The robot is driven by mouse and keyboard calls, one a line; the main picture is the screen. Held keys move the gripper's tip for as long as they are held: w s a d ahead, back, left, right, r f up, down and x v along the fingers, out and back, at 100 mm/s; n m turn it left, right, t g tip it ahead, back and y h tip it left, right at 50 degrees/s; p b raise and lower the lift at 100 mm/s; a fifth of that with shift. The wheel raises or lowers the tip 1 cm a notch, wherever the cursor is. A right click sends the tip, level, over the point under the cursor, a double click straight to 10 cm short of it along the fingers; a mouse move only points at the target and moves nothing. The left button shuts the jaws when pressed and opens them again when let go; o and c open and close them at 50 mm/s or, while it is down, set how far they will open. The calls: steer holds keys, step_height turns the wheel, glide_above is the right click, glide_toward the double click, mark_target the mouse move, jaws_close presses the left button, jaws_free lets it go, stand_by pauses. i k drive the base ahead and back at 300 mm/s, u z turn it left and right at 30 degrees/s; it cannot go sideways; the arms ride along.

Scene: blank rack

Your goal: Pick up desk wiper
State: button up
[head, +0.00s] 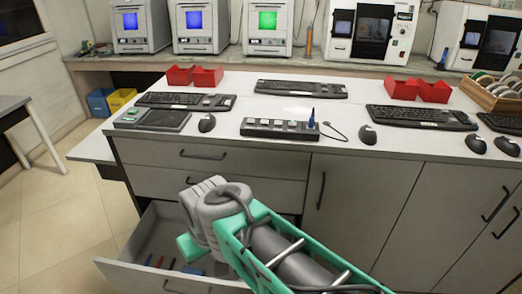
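No thing in the head view can be named as the desk wiper with certainty. An open drawer (132,272) low at the left holds several small things: a flat blue item (193,270), a small red item (171,264) and thin dark pen-like items (148,260). My arm reaches in from the lower right, over the drawer's right part, and hides some of its inside. My gripper (190,247) is at the arm's far end above the drawer. Its fingertips cannot be made out, nor whether it holds anything.
The white counter (275,172) above the drawer bears keyboards (187,101), mice (207,123), a button box (279,129) and red bins (207,77). Machines (266,27) line the back. Blue and yellow bins (100,101) stand on the floor at left. Floor left of the drawer is clear.

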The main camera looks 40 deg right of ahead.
mark_target(187, 269)
steer(key=u, duration=0.55)
steer(key=k, duration=0.65)
steer(key=u, duration=0.95)
steer(key=i, duration=1.85)
steer(key=z, duration=1.15)
steer(key=i, duration=0.8)
steer(key=z, duration=0.85)
